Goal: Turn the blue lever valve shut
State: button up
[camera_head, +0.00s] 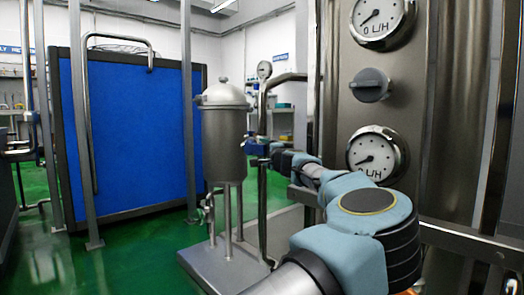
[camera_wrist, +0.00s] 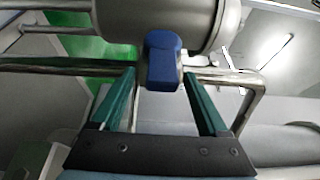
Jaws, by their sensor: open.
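The blue lever (camera_wrist: 162,58) shows in the middle of the wrist view, in front of a rounded grey metal body. My gripper (camera_wrist: 160,76) is open, with one green finger on each side of the lever's near end. A gap shows between the lever and each finger; I cannot tell how deep the lever sits between them. In the head view a small blue part (camera_head: 258,148) shows on the pipework right of the steel tank, at the far end of my arm. My gripper (camera_head: 272,154) is small and partly hidden there.
The steel tank (camera_head: 224,135) stands on legs over a grey base plate (camera_head: 222,272). A metal panel (camera_head: 368,110) with two dials and a knob stands close at right. A bent metal rail (camera_wrist: 250,95) runs near my fingers. A blue partition (camera_head: 140,130) stands at left.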

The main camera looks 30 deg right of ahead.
jog(key=s+a+p, duration=0.2)
jog(key=s, duration=0.6)
jog(key=shift+s, duration=0.4)
